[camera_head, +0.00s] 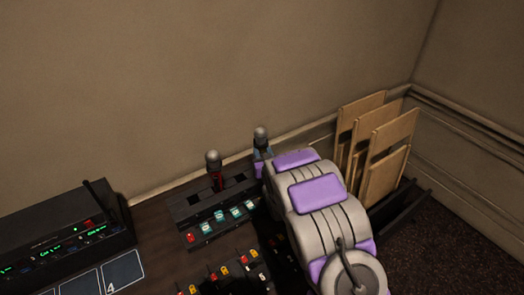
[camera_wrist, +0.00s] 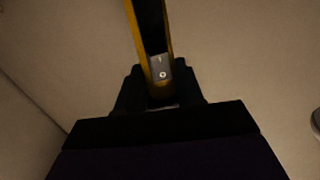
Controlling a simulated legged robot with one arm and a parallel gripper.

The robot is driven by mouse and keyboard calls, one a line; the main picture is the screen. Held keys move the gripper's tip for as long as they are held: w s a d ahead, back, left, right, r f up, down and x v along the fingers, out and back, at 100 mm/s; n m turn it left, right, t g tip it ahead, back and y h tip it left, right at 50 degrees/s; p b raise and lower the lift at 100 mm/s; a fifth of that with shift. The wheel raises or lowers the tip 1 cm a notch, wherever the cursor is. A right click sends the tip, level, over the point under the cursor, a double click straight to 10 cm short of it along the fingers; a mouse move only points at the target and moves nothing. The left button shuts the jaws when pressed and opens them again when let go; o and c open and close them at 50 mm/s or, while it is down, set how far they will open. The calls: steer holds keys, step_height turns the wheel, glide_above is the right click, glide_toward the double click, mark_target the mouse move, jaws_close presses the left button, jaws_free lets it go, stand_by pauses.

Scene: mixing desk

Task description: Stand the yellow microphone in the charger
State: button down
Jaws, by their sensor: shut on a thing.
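The yellow microphone (camera_wrist: 159,68) shows in the wrist view as a body with yellow edges, a dark middle and a small grey switch panel. It runs up out of the frame. My gripper (camera_wrist: 160,88) is shut on it, with a dark finger on each side. In the head view I cannot make out the yellow microphone or my fingertips behind my arm. The charger (camera_head: 187,213) is a dark block with slots on the desk. A red microphone (camera_head: 214,163) stands upright in it. My arm hides the charger's right side.
A grey-headed microphone with a bluish band (camera_head: 262,138) shows beside my arm; its base is hidden. A radio receiver (camera_head: 65,240) stands at left. A button panel (camera_head: 220,277) lies in front of the charger. Wooden boards (camera_head: 388,150) stand in a rack at right. The wall is close behind.

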steer(key=shift+a+f, duration=0.1)
steer(key=shift+f, duration=0.6)
stand_by(0.5)
steer(key=shift+c, duration=0.2)
jaws_free()
stand_by(0.4)
steer(key=shift+s, duration=0.1)
stand_by(0.5)
steer(key=r+v, duration=0.1)
steer(key=v, duration=0.9)
steer(key=shift+p, duration=0.3)
stand_by(0.7)
stand_by(0.5)
